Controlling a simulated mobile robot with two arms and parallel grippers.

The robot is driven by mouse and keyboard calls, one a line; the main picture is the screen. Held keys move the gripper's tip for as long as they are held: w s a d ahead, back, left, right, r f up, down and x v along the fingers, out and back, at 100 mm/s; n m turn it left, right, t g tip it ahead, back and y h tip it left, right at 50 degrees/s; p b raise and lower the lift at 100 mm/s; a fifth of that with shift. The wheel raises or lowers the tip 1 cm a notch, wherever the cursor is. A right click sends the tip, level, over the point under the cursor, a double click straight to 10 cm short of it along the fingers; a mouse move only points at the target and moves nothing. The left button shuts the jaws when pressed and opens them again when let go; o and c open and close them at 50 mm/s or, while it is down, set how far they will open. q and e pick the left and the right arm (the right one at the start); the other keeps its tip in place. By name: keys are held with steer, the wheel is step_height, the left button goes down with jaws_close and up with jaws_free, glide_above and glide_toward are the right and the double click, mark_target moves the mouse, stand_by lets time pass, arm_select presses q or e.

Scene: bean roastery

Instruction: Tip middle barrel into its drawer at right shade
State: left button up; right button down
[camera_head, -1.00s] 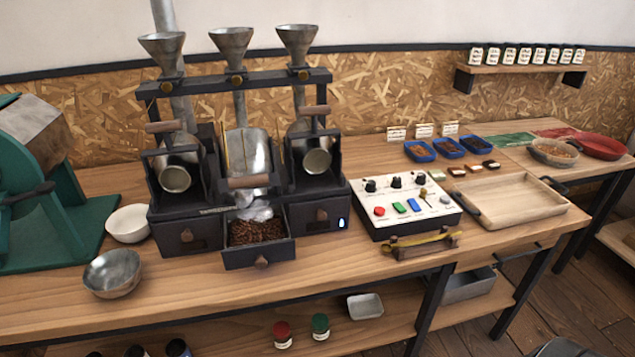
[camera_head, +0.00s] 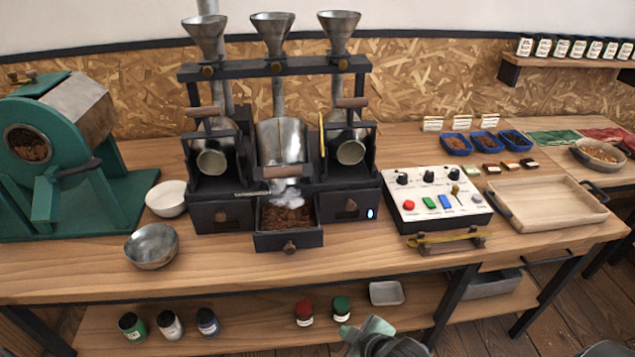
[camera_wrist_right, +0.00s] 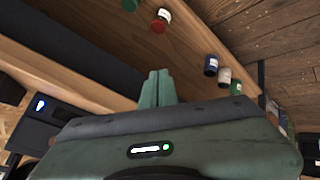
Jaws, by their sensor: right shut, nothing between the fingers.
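Whitish smoke (camera_head: 287,192) hangs between barrel and drawer. The left barrel (camera_head: 211,160) and right barrel (camera_head: 350,150) have their handles up. My right gripper (camera_head: 367,327) is low in front of the bench, well apart from the roaster; its fingers (camera_wrist_right: 157,88) are together and empty. My left gripper is not in view.
A control box (camera_head: 438,200) with coloured buttons stands right of the roaster, a wooden tray (camera_head: 545,204) beyond it. Two bowls (camera_head: 152,246) and a green machine (camera_head: 55,160) stand left. Several jars (camera_head: 170,325) sit on the lower shelf.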

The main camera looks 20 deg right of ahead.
steer(key=w+d+r+n+t+y, duration=0.2)
steer(key=w+r+n+t+y, duration=0.45)
steer(key=w+r+n, duration=0.55)
steer(key=s+d+r+n+y, duration=0.2)
steer(key=r+n+y, duration=0.3)
steer(key=n, duration=0.3)
steer(key=s+d+r+n+y, duration=0.2)
steer(key=d+r+n+y, duration=0.1)
steer(key=r+n+y, duration=0.4)
steer(key=w+a+r+h+p, duration=0.2)
steer(key=w+a+r+p, duration=0.3)
steer(key=w+a, duration=0.2)
steer(key=shift+w+n+p, duration=0.3)
steer(key=shift+w+p, duration=0.1)
steer(key=shift+w, duration=0.8)
